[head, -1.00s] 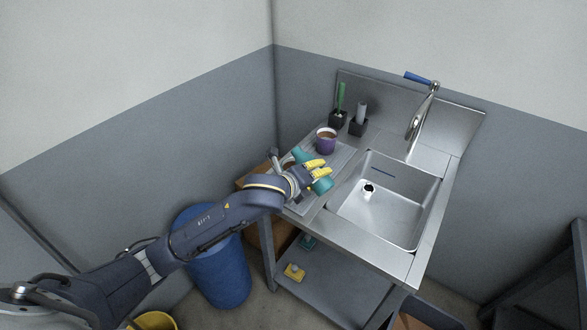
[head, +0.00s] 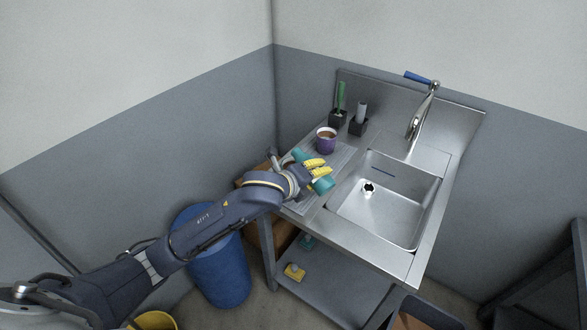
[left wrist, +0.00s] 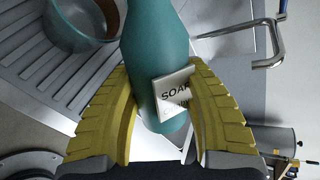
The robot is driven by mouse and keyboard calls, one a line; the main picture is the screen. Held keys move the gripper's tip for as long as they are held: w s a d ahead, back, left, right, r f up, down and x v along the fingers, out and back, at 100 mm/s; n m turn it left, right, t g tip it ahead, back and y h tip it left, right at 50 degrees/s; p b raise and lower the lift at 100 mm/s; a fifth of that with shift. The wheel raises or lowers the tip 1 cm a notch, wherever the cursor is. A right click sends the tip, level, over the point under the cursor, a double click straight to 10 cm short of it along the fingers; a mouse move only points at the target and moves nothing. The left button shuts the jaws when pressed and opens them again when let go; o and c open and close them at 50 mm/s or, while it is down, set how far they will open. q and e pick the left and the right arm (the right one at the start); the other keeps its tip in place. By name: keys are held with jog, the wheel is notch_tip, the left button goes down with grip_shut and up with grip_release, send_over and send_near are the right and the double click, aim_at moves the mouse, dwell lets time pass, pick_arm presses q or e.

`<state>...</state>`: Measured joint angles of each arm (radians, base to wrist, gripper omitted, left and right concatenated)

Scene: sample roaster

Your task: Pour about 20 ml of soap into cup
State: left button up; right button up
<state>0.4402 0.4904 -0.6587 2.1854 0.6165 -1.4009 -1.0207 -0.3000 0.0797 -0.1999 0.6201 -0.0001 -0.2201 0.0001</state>
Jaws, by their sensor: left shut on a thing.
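My left gripper (head: 318,170) has yellow ribbed fingers and is shut around a teal soap bottle (head: 324,186) over the sink unit's left side. The bottle looks strongly tilted in the head view. In the left wrist view the bottle (left wrist: 152,50) lies between both fingers (left wrist: 160,115), with a white "SOAP" label facing the camera. A round teal cup (left wrist: 62,36) stands on the ribbed drainboard beside the bottle in that view. In the head view my gripper hides this cup. The bottle's mouth is out of the wrist frame. My right gripper is not in view.
A purple mug with brown contents (head: 326,146) stands on the drainboard (head: 345,152) behind my gripper. Two dark holders (head: 358,127) (head: 338,120) stand behind it. The sink basin (head: 395,215) and tap (head: 420,115) are to the right. A blue bin (head: 218,270) stands below my arm.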

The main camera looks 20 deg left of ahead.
pick_arm(q)
jog(key=shift+r+n+g+h+p, duration=0.3)
jog(key=shift+r+n+h, duration=0.2)
jog(key=shift+r, duration=0.2)
dwell(2.3)
jog(key=shift+s+d+f+y, duration=0.1)
jog(key=shift+f+y, duration=0.2)
jog(key=shift+f, duration=0.25)
jog(key=shift+f+m+t+y, duration=0.1)
jog(key=shift+m+t+y, duration=0.3)
jog(key=shift+m, duration=0.3)
jog(key=shift+w+a, duration=0.2)
jog(key=shift+m+t, duration=0.3)
